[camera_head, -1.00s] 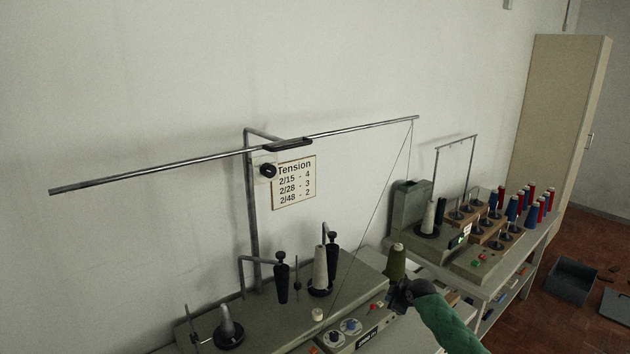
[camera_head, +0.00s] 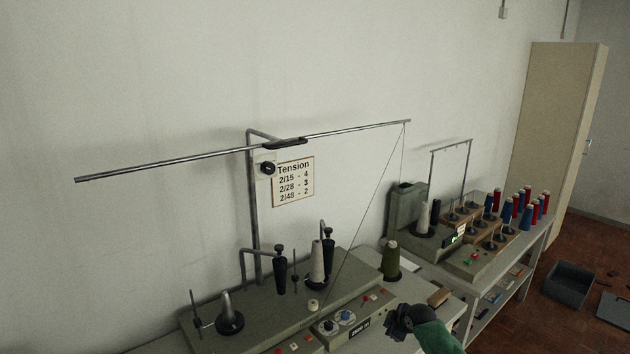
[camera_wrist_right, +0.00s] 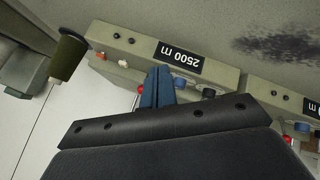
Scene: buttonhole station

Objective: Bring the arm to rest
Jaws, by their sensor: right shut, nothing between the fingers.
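My right gripper (camera_head: 396,320) is low in the head view, in front of the grey-green machine (camera_head: 262,317) and above the white table. Its arm has a green sleeve. In the right wrist view its blue-grey fingers (camera_wrist_right: 157,88) are together and empty, seen against the machine's front panel with the "2500 m" label (camera_wrist_right: 167,59). The olive thread cone (camera_head: 391,262) stands upright to the right of the machine, apart from the gripper. It also shows at the left of the right wrist view (camera_wrist_right: 68,57). My left gripper is not in view.
A long metal rod (camera_head: 180,164) on a post reaches over the machine, with a thread slanting down from its right end. A second machine (camera_head: 470,262) and several red and blue cones (camera_head: 507,212) stand on the right. A grey bin (camera_head: 569,284) is on the floor.

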